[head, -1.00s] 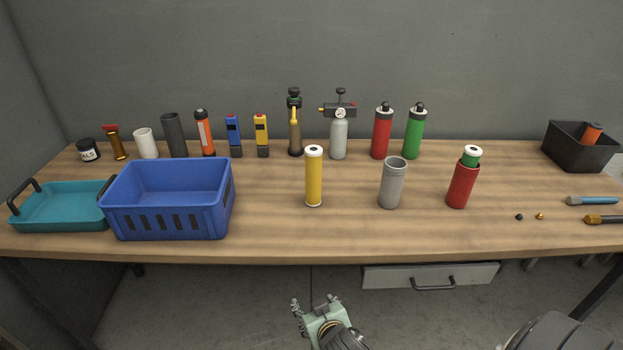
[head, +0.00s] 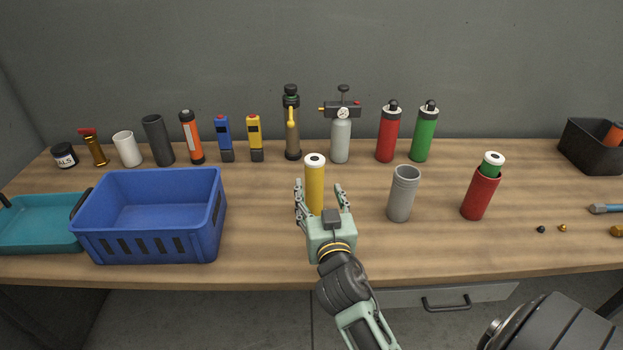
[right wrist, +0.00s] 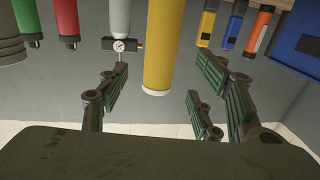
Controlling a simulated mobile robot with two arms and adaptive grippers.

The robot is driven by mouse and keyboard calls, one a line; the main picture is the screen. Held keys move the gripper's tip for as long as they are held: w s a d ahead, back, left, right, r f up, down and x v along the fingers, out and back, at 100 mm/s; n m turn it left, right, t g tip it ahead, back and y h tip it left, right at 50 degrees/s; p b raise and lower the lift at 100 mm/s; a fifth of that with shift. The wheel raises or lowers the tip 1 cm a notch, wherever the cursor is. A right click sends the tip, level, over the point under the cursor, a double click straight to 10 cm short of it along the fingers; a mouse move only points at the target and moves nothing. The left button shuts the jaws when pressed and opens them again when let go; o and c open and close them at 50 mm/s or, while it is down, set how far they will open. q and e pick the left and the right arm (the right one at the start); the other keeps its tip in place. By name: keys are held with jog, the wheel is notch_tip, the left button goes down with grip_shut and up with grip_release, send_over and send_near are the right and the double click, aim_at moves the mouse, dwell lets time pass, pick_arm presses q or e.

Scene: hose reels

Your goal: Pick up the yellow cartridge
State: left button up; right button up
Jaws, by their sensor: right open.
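The yellow cartridge (head: 315,182) stands upright on the table, a tall cylinder with a white top that has a dark centre. My right gripper (head: 320,196) is open just in front of it, its fingers spread to the left and right of the cartridge's lower part. In the right wrist view, which looks upside down, the cartridge (right wrist: 157,45) shows between the open fingers (right wrist: 155,90). Whether any finger touches it I cannot tell. Its foot is hidden behind the gripper in the head view. My left gripper is not in view.
A grey empty cylinder (head: 402,196) and a red holder (head: 480,195) with a green cartridge stand to the right. A blue crate (head: 150,246) and teal tray (head: 40,243) are at left. Several tools and bottles line the back. Table between crate and gripper is clear.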

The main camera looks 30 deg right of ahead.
aim_at(316, 177)
jog(key=shift+r+x, duration=0.25)
jog(key=shift+x, duration=0.9)
jog(key=shift+w+d+r+p, duration=0.25)
jog(key=shift+w+p, duration=0.3)
jog(key=shift+w+d+r+p, duration=0.25)
jog(key=shift+w+p, duration=0.25)
jog(key=shift+f+x, duration=0.25)
jog(key=shift+x, duration=0.95)
jog(key=shift+w+d, duration=0.15)
jog(key=shift+w, duration=0.15)
jog(key=shift+f, duration=0.1)
jog(key=c, duration=1.1)
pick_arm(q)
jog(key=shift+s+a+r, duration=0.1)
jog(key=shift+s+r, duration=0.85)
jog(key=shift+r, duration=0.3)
pick_arm(e)
grip_shut()
